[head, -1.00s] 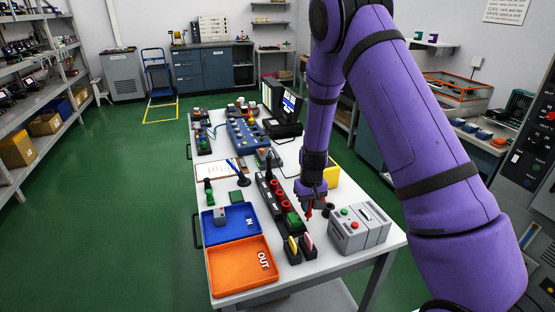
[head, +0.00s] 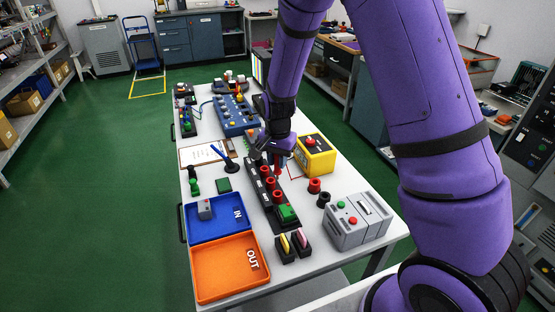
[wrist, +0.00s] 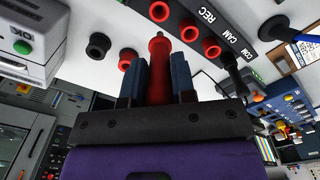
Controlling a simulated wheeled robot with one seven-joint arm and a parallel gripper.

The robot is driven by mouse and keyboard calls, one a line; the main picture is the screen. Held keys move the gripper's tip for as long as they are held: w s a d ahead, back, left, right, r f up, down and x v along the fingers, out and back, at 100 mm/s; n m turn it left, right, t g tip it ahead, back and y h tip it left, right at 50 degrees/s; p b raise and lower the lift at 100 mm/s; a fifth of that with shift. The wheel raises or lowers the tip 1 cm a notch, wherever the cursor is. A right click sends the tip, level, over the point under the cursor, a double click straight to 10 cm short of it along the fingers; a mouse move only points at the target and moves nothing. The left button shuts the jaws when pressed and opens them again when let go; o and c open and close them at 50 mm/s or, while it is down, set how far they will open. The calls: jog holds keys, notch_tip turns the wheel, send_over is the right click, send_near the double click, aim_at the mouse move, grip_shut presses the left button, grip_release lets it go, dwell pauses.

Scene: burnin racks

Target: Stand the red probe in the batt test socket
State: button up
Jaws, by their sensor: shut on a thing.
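My gripper (wrist: 158,88) is shut on the red probe (wrist: 158,66), which stands out from between the fingers in the wrist view. In the head view the probe (head: 278,164) hangs below my gripper (head: 277,150), close to the far part of the black socket strip (head: 262,196). The strip carries red ring sockets, seen in the wrist view as a left ring (wrist: 159,11), a middle ring (wrist: 189,31) and a right ring (wrist: 211,47). Labels REC, CAM and COM read beside them. I cannot read a batt test label. The probe's tip looks apart from the rings.
A loose red ring (head: 314,185) and black ring (head: 323,200) stand right of the strip. A yellow box (head: 315,158) is behind them, a grey box (head: 358,222) in front. Blue (head: 235,236) and orange (head: 215,285) trays lie left. A pen stands in a holder (head: 231,166).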

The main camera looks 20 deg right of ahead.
aim_at(278, 171)
jog(key=shift+f, duration=2.65)
jog(key=shift+f, duration=1.75)
jog(key=o, duration=1)
notch_tip(278, 171, up, 11)
jog(key=shift+f, duration=0.1)
